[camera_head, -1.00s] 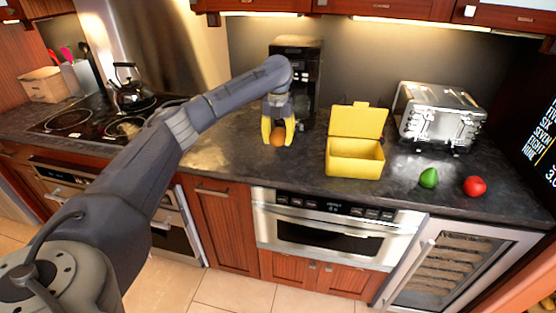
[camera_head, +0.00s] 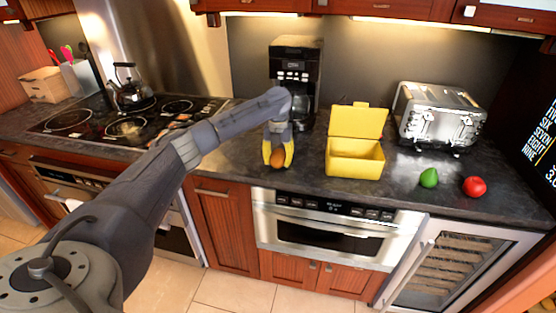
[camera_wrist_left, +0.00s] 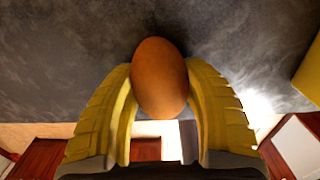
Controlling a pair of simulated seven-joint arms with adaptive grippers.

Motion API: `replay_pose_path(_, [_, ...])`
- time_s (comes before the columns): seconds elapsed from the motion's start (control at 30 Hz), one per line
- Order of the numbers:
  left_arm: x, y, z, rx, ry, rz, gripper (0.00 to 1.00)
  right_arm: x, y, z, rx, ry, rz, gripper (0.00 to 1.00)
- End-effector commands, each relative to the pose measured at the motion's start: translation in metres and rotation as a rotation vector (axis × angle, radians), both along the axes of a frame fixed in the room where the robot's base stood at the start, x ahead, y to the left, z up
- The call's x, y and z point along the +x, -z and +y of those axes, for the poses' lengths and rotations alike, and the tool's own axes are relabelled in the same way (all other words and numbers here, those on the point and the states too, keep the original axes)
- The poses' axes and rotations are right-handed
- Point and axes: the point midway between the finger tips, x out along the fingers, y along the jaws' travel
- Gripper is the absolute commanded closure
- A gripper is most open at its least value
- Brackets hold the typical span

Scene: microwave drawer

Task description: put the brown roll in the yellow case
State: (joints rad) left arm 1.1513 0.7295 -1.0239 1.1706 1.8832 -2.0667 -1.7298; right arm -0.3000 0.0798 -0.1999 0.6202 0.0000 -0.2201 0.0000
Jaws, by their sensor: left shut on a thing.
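The brown roll (camera_head: 277,159) is between the yellow fingers of my left gripper (camera_head: 278,155), which is shut on it near the counter's front edge. In the left wrist view the roll (camera_wrist_left: 160,78) is a smooth brown oval, with a yellow finger of the gripper (camera_wrist_left: 160,100) against each side. The yellow case (camera_head: 354,164) stands on the counter to the right of the gripper, with its lid up at the back. A corner of the case (camera_wrist_left: 311,75) shows at the right edge of the left wrist view. The inside floor of the case is mostly hidden.
A black coffee maker (camera_head: 294,75) stands behind the gripper. A silver toaster (camera_head: 441,117) is right of the case. A green pear-like item (camera_head: 429,178) and a red round item (camera_head: 474,186) lie at the front right. Clear counter separates gripper and case.

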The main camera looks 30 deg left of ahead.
Motion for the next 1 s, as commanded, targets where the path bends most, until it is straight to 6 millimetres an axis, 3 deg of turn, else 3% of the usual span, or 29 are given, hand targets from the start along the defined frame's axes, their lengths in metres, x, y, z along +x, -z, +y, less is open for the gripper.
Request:
replay_pose_path(0.47, [0.0004,0.0052,-0.0005,-0.002,0.000,-0.001,1.00,-0.0002,0.0000,0.0000,0.000,0.000,0.000,1.00])
replay_pose_path(0.5, [0.0005,0.0053,-0.0004,-0.001,0.000,-0.001,0.53,-0.0001,0.0000,0.0001,0.000,0.000,0.000,1.00])
replay_pose_path(0.7, [0.0004,0.0052,-0.0004,-0.001,0.000,-0.001,0.30,-0.0001,0.0000,0.0001,0.000,0.000,0.000,1.00])
replay_pose_path(1.0, [0.0005,0.0032,-0.0002,-0.001,0.000,-0.001,0.30,-0.0002,0.0000,0.0000,0.000,0.000,0.000,1.00])
